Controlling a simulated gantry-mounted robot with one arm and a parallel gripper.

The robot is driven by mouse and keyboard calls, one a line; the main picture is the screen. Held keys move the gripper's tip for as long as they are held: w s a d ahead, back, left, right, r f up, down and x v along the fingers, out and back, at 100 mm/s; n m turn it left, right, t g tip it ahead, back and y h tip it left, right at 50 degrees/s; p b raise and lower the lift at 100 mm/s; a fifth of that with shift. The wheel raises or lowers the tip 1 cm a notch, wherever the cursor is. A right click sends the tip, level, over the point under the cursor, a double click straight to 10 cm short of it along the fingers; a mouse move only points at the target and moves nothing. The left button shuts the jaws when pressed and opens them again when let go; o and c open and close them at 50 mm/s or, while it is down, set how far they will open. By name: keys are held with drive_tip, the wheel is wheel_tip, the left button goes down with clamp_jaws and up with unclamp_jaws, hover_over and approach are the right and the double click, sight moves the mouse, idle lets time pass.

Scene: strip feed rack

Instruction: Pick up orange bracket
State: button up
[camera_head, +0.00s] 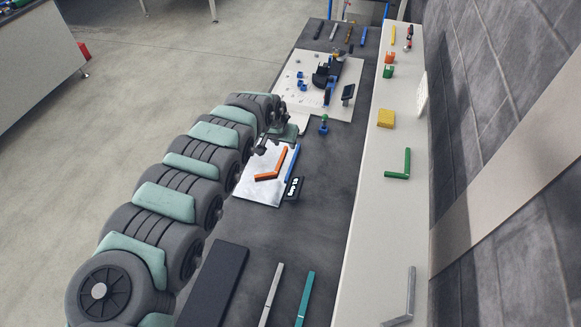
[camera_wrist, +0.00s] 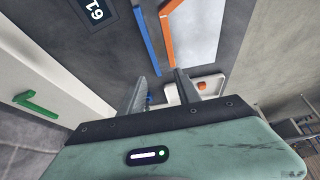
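The orange bracket (camera_head: 272,168) is L-shaped and lies on a pale metal plate (camera_head: 244,193) in the head view. It also shows at the top of the wrist view (camera_wrist: 168,38), partly cut off by the frame edge. My gripper (camera_head: 266,143) is just behind the plate, close to the bracket's far end, partly hidden by my arm. In the wrist view my two fingers (camera_wrist: 159,76) are spread with nothing held between them. The bracket lies beyond the fingertips, apart from them as far as I can tell.
A blue strip (camera_head: 293,163) lies along the plate's right edge, with a black numbered tag (camera_head: 293,189) beside it.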

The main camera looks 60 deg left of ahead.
sight(281, 159)
drive_tip(key=shift+g, duration=0.3)
drive_tip(key=f, duration=0.1)
drive_tip(key=s+f, duration=0.1)
drive_tip(key=f, duration=0.1)
drive_tip(key=a+f+b, duration=0.1)
drive_tip(key=shift+s+f, duration=0.25)
drive_tip(key=shift+w+f, duration=0.1)
drive_tip(key=shift+f, duration=0.25)
drive_tip(key=shift+a+f, duration=0.25)
drive_tip(key=shift+w+a+f+b, duration=0.1)
drive_tip(key=shift+w+f+b, duration=0.05)
drive_tip(key=shift+f+b, duration=0.35)
drive_tip(key=b+x, duration=0.2)
drive_tip(key=x, duration=0.1)
drive_tip(key=shift+s+f, duration=0.1)
drive_tip(key=shift+s, duration=0.15)
drive_tip(key=shift+w+a+f+b, duration=0.15)
drive_tip(key=shift+f+b, duration=0.4)
drive_tip(key=shift+b, duration=0.5)
